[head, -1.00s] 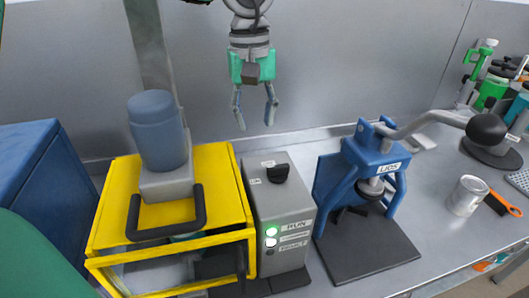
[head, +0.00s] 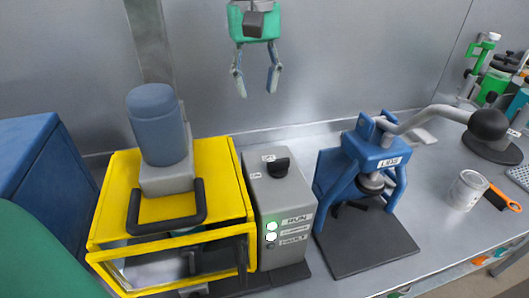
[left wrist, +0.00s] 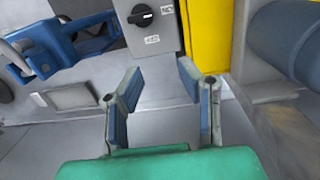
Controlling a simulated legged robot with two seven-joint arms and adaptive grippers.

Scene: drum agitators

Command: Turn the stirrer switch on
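The stirrer switch is a black rotary knob (head: 279,167) on top of a grey control box (head: 284,208). The box front has RUN and FAULT labels; two lamps glow white and the lowest is dark. In the left wrist view the knob (left wrist: 141,17) lies at the top, its pointer roughly sideways, with small labels beside it. My left gripper (head: 257,84) is open and empty, in the air above and behind the box. In the left wrist view the parted fingers (left wrist: 160,76) are short of the knob, with nothing between them. My right gripper is not in view.
A yellow-framed agitator enclosure (head: 215,165) with a blue motor (head: 157,120) stands left of the box. A blue lever press (head: 368,165) stands right, its handle reaching right. A grey wall is behind.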

